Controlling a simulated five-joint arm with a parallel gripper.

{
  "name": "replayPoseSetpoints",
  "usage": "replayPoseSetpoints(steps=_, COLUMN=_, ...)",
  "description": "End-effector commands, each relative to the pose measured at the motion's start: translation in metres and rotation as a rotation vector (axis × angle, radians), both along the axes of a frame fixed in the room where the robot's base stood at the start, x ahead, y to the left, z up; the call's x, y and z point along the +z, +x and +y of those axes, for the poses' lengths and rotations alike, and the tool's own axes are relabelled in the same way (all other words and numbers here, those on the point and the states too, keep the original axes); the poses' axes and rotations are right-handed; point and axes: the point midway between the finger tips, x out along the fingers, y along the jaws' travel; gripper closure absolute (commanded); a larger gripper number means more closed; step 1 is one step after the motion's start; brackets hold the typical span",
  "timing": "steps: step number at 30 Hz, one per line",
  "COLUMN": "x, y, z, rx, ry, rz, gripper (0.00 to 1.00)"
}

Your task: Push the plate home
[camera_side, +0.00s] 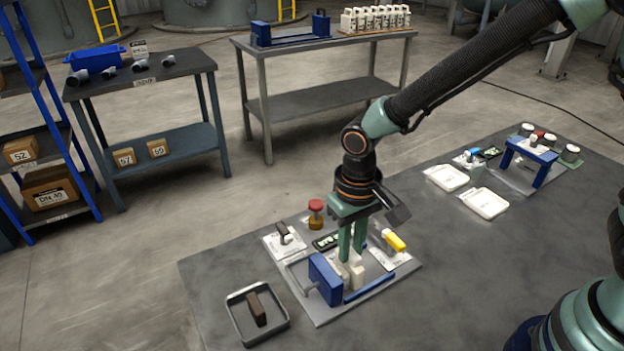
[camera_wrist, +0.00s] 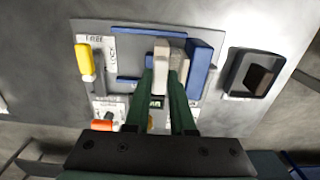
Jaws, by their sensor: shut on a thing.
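My gripper (camera_side: 352,244) points straight down over the small filter press, its green fingers shut on a cream plate (camera_side: 356,276). In the wrist view the fingers (camera_wrist: 166,88) reach to the cream plate (camera_wrist: 161,55). A second, greyer plate (camera_wrist: 179,58) stands right beside it, between it and the blue end block (camera_wrist: 203,55). The blue end block (camera_side: 324,279) stands at the left end of the press in the side view. A blue rail (camera_side: 370,289) runs along the front. The fingers partly hide the plates, so I cannot tell whether the plates touch.
A yellow-handled lever (camera_side: 394,241) is at the press board's right, also in the wrist view (camera_wrist: 86,62). A red-topped bottle (camera_side: 316,213) stands behind. A grey tray (camera_side: 257,314) with a dark block is at front left. White trays (camera_side: 446,178) lie farther right.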

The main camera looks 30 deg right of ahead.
Motion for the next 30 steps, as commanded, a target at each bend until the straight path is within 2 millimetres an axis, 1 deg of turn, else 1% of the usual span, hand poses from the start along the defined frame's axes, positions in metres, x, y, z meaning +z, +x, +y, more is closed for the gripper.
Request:
replayPoseSetpoints(steps=1, x=0.002, y=0.001, z=0.007, rx=0.011, ry=0.007, rz=-0.013, gripper=0.74)
replayPoseSetpoints(steps=2, x=0.002, y=0.001, z=0.007, rx=0.012, ry=0.007, rz=-0.014, gripper=0.62)
replayPoseSetpoints(steps=3, x=0.002, y=0.002, z=0.007, rx=0.011, ry=0.007, rz=-0.014, gripper=0.47)
replayPoseSetpoints(steps=12, x=0.001, y=0.001, z=0.004, rx=0.009, ry=0.005, rz=-0.009, gripper=0.47)
replayPoseSetpoints(steps=16, x=0.008, y=0.001, z=0.005, rx=0.008, ry=0.005, rz=-0.010, gripper=0.47)
replayPoseSetpoints(steps=20, x=0.027, y=0.002, z=0.005, rx=0.008, ry=0.007, rz=-0.014, gripper=0.47)
replayPoseSetpoints(steps=27, x=0.077, y=0.001, z=0.005, rx=0.009, ry=0.008, rz=-0.015, gripper=0.47)
replayPoseSetpoints(steps=30, x=0.095, y=0.001, z=0.005, rx=0.009, ry=0.008, rz=-0.015, gripper=0.47)
